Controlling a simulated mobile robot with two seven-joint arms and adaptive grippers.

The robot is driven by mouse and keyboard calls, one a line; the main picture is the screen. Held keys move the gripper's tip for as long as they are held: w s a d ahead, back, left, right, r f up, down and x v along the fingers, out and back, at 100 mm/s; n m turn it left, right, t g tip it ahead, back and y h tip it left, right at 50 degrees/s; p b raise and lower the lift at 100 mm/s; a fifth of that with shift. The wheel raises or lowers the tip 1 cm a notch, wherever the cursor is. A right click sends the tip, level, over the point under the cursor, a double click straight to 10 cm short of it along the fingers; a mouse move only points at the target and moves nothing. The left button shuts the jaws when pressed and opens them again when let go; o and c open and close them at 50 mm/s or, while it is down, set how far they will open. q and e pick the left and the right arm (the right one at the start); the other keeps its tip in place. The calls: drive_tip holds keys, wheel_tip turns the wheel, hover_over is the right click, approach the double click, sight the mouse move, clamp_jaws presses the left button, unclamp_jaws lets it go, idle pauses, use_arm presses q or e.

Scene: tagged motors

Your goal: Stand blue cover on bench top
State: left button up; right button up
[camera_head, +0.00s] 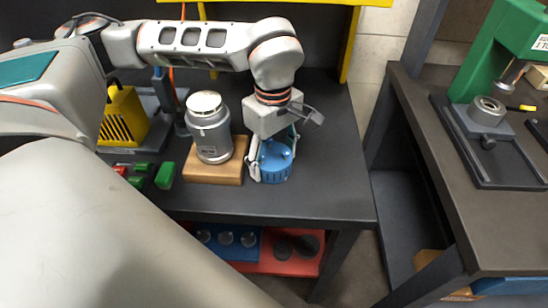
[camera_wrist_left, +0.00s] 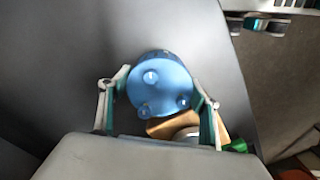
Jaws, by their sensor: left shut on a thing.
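The blue cover (camera_head: 275,163) is a round blue cap with small knobs on its top. It is at the bench top (camera_head: 310,195), near the right end, just right of a wooden block. My left gripper (camera_head: 271,170) comes down from above with a finger on each side of the cover and is shut on it. The left wrist view also shows the cover (camera_wrist_left: 160,84) between the two fingers (camera_wrist_left: 160,100). I cannot tell whether the cover's underside touches the bench. My right gripper is not in view.
A grey metal motor (camera_head: 210,135) stands on the wooden block (camera_head: 214,172), close left of the cover. Green and red blocks (camera_head: 165,175) and a yellow device (camera_head: 122,117) are further left. The bench is clear right of the cover. Another bench holds a green press (camera_head: 500,50).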

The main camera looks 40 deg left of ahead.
sight(273, 156)
use_arm(q)
drive_tip(key=o, duration=1.3)
drive_tip(key=shift+f, duration=0.1)
wheel_tip(273, 156, up, 12)
drive_tip(key=shift+r+p, duration=0.2)
drive_tip(key=shift+p, duration=0.6)
